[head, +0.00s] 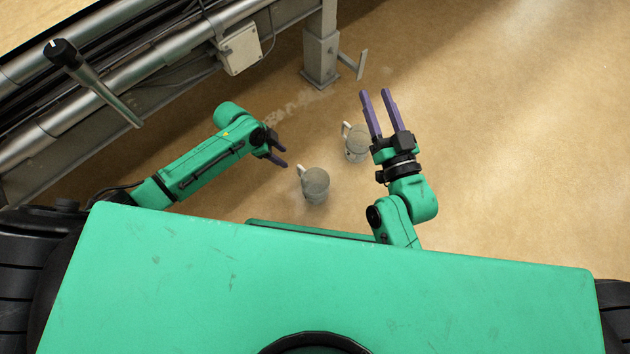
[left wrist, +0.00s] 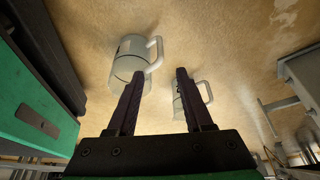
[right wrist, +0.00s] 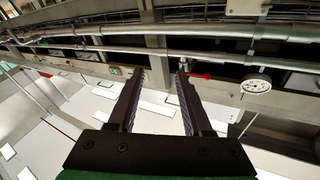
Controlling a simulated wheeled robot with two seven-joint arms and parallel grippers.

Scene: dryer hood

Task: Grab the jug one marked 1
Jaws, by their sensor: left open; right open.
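Two clear grey jugs with white handles are on the floor. The nearer jug (head: 316,186) is just right of my left gripper (head: 285,158), which is open, empty and apart from it. The farther jug (head: 355,145) is left of and below the fingers of my right gripper (head: 376,93), which is open and empty. In the left wrist view, a larger jug (left wrist: 128,62) is behind the left finger and a smaller jug (left wrist: 187,103) is partly behind the right finger. Both carry dark marks, too small to read as numbers. The right wrist view shows no jug.
A metal rail frame (head: 120,80) with pipes and a grey box (head: 240,48) runs across the upper left. Its support post (head: 321,50) stands on the floor beyond the jugs. The floor at right is clear.

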